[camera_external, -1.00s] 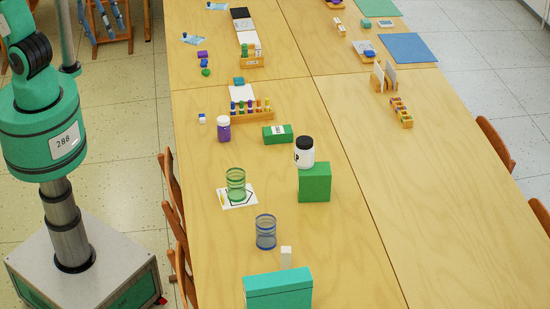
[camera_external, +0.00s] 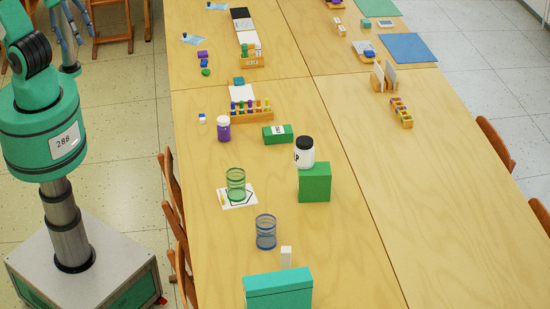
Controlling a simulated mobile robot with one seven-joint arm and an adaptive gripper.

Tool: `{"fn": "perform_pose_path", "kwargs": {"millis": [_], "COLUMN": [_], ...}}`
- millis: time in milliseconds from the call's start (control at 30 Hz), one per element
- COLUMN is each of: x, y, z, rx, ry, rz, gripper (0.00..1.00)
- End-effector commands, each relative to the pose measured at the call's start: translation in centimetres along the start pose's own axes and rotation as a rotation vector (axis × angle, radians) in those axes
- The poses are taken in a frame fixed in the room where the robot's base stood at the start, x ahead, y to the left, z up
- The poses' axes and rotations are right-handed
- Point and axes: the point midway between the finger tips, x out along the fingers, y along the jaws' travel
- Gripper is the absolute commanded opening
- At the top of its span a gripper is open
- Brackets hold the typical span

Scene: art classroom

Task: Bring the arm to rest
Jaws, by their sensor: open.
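My green arm (camera_external: 42,125) rises from its base at the left edge of the view, beside the table. My gripper (camera_external: 80,45) shows as blue-grey fingers at the upper left, just right of the dark arm joint. It is open, its fingers spread and nothing seen between them. It is over the floor side, apart from the table and the things on it. The upper part of the arm is cut off by the top edge of the picture.
The long wooden table (camera_external: 350,240) carries a green cup (camera_external: 236,184), a blue cup (camera_external: 266,232), a black-lidded white jar (camera_external: 304,152), a green block (camera_external: 314,182) and a purple bottle (camera_external: 224,130). Chairs (camera_external: 176,210) stand along its left edge. Its right half is mostly clear.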

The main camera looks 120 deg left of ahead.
Motion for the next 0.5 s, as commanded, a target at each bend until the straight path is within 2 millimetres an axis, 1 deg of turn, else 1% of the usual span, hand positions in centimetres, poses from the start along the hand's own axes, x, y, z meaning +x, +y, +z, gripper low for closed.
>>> {"fn": "perform_pose_path", "kwargs": {"millis": [167,267,367,500], "x": [0.5,1.3,2.4,4.5], "y": [0.0,0.0,0.0,0.0], "z": [0.3,0.7,1.3,2.4], "rx": [0.000,0.000,0.000,0.000], "ry": [0.000,0.000,0.000,0.000], "rz": [0.000,0.000,0.000,0.000], "gripper": [0.71,0.71,0.71,0.71]}}
